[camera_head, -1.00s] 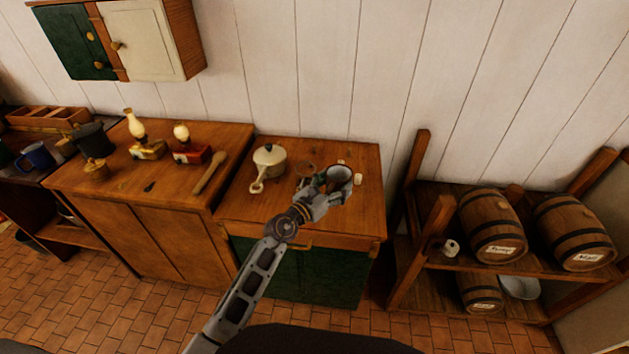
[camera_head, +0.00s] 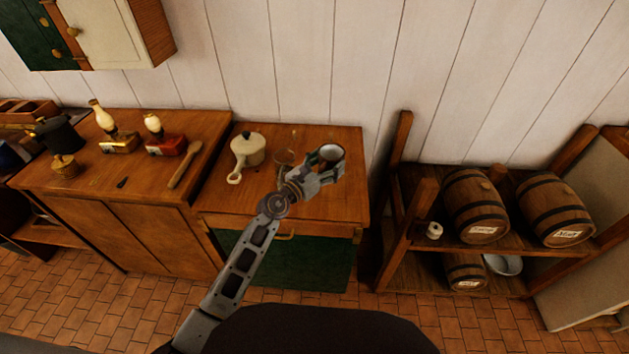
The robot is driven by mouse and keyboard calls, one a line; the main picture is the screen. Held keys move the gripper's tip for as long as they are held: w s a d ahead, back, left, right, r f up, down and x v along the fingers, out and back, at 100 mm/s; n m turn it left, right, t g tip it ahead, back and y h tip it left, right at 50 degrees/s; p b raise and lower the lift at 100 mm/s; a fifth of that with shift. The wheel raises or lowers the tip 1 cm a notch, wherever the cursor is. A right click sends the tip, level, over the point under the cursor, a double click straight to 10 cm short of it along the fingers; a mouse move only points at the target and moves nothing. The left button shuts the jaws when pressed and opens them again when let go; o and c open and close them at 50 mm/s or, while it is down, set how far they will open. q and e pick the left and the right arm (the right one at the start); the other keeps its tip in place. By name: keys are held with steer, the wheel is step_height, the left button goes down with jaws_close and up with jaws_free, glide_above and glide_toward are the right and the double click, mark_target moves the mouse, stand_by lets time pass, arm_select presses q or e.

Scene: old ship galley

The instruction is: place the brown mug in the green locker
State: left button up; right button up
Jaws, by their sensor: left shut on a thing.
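My left gripper (camera_head: 324,169) is shut on a mug (camera_head: 331,153) over the right part of the counter with the green front. The mug's pale inside and dark rim show; its outer wall is mostly hidden by the fingers, so its brown colour is hard to confirm. I cannot tell whether it touches the counter. A green door (camera_head: 28,36) shows on the wall cabinet at the upper left, beside a cream door, and looks shut. Another green front (camera_head: 290,262) is below the counter, partly behind my left arm. My right gripper is out of view.
A cream saucepan (camera_head: 247,150) and a clear glass (camera_head: 284,157) stand left of the gripper. A barrel rack (camera_head: 410,262) stands at the right.

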arm_select(q)
step_height(320, 180, down, 4)
steer(key=shift+a+b, duration=0.1)
steer(key=shift+b, duration=0.9)
steer(key=shift+f, duration=0.5)
steer(key=shift+f+b, duration=0.1)
steer(key=shift+b, duration=0.2)
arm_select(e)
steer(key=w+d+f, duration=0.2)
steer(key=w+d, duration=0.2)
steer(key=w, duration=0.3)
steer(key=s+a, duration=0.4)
arm_select(q)
steer(key=shift+f, duration=0.4)
step_height(320, 180, down, 2)
steer(key=shift+b, duration=0.9)
steer(key=shift+f+b, duration=0.3)
steer(key=shift+f, duration=0.15)
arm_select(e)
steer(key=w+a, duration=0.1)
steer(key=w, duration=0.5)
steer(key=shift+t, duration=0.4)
arm_select(q)
steer(key=shift+f, duration=0.15)
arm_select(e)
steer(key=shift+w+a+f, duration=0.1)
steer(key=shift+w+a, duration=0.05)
